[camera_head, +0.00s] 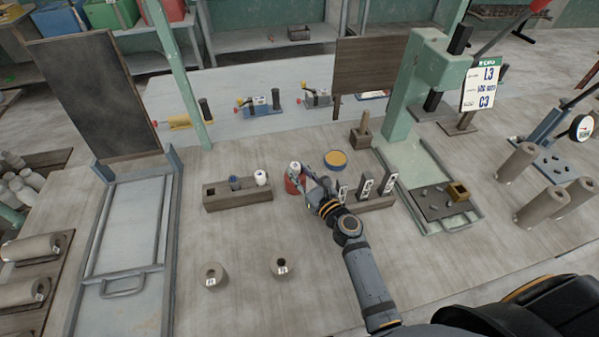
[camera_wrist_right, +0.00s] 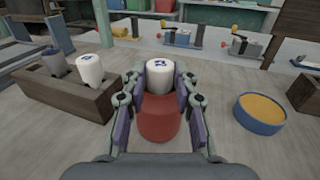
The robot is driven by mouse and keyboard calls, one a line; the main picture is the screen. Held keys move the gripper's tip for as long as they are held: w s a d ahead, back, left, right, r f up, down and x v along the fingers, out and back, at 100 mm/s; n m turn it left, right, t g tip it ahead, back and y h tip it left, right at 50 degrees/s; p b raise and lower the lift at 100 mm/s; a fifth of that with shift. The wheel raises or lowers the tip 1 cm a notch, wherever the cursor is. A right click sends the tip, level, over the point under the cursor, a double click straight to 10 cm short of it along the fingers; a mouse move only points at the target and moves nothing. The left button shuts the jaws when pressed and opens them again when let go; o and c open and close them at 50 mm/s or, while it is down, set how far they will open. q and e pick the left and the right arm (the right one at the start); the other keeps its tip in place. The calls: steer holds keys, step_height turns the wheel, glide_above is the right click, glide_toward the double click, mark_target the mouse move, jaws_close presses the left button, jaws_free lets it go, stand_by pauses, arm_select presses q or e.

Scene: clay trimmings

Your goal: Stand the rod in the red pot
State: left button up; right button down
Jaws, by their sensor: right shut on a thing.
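The rod (camera_head: 295,167) is a white cylinder with a blue mark on its top end. It stands upright, and its top also shows in the wrist view (camera_wrist_right: 159,76). My right gripper (camera_head: 303,177) is shut on it, with one finger on each side. The red pot (camera_head: 291,187) is directly below the rod, partly covered by the gripper in the head view. In the wrist view the red pot (camera_wrist_right: 160,125) shows between the fingers. The rod's lower end is hidden, so I cannot tell how deep it sits in the pot. My left gripper is out of view.
A dark wooden block (camera_head: 223,200) left of the pot holds a grey and a white cylinder. A blue dish with yellow contents (camera_head: 336,159) and a block with labelled pieces (camera_head: 372,203) are to the right.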

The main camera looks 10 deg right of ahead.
stand_by(0.4)
steer(key=c, duration=1)
jaws_free()
steer(key=shift+o, duration=0.2)
steer(key=v, duration=0.7)
steer(key=shift+s+d, duration=0.1)
steer(key=shift+s, duration=0.25)
